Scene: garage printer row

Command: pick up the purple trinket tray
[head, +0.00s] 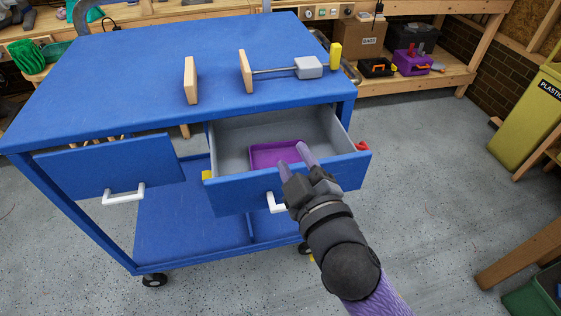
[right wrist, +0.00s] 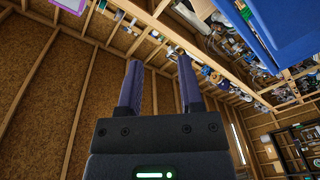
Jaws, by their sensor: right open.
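The purple trinket tray (head: 264,156) lies inside the pulled-out right drawer (head: 232,133) of the blue cart, in the head view. Its right end is partly hidden by my gripper's fingers. My right gripper (head: 295,161) is over the front of that drawer, fingers pointing at the tray, open and with nothing between them. Its two fingers also show apart in the right wrist view (right wrist: 161,80), with no tray between them. My left gripper is in neither view.
The drawer's blue front and white handle (head: 277,203) lie by my gripper. A clamp (head: 290,69) with wooden jaws lies on the cart top (head: 140,80). The left drawer (head: 110,167) has a white handle. A yellow bin (head: 530,115) stands far right.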

